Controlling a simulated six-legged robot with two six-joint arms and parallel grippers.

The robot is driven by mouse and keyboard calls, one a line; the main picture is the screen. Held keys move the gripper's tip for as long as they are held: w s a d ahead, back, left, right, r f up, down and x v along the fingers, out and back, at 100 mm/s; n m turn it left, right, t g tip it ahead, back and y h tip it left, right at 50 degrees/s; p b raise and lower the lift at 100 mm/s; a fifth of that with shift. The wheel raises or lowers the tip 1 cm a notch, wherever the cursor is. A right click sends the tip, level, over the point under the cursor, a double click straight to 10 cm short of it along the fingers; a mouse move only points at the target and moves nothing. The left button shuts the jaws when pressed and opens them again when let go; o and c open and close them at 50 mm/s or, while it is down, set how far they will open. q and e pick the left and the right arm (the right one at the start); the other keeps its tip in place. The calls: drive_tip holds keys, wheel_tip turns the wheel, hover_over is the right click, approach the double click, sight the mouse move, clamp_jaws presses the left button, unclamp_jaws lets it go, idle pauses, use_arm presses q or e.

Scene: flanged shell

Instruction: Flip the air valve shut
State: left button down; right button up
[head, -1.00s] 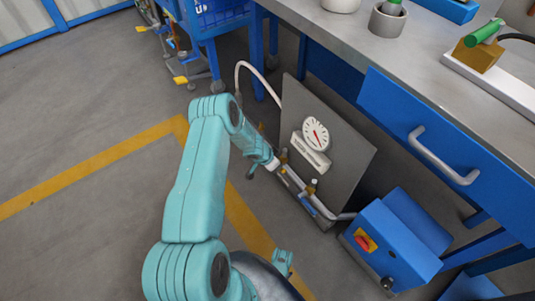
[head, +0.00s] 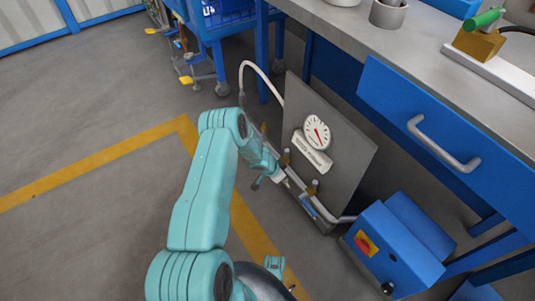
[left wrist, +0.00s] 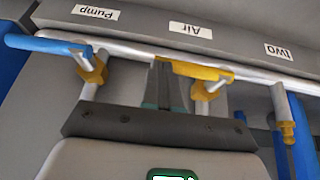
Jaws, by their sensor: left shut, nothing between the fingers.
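The air valve has a yellow lever (left wrist: 190,70) and a brass body (left wrist: 206,92) under the upside-down "Air" label in the left wrist view. The lever lies roughly along the pale pipe, across its own stub, pointing left. My left gripper (left wrist: 165,72) is shut and empty, its dark fingers at the lever's left end; I cannot tell whether they touch. In the head view, my left gripper (head: 282,178) is low in front of the panel, beside the air valve's brass part (head: 286,157). The lever is hard to make out there. My right gripper is not in view.
The pump valve's blue lever (left wrist: 48,44) is left of my fingers in the wrist view. Another brass fitting (left wrist: 287,130) is at right. The grey panel (head: 346,150) bears a gauge (head: 317,132). A blue box (head: 395,245) stands right; open floor lies left.

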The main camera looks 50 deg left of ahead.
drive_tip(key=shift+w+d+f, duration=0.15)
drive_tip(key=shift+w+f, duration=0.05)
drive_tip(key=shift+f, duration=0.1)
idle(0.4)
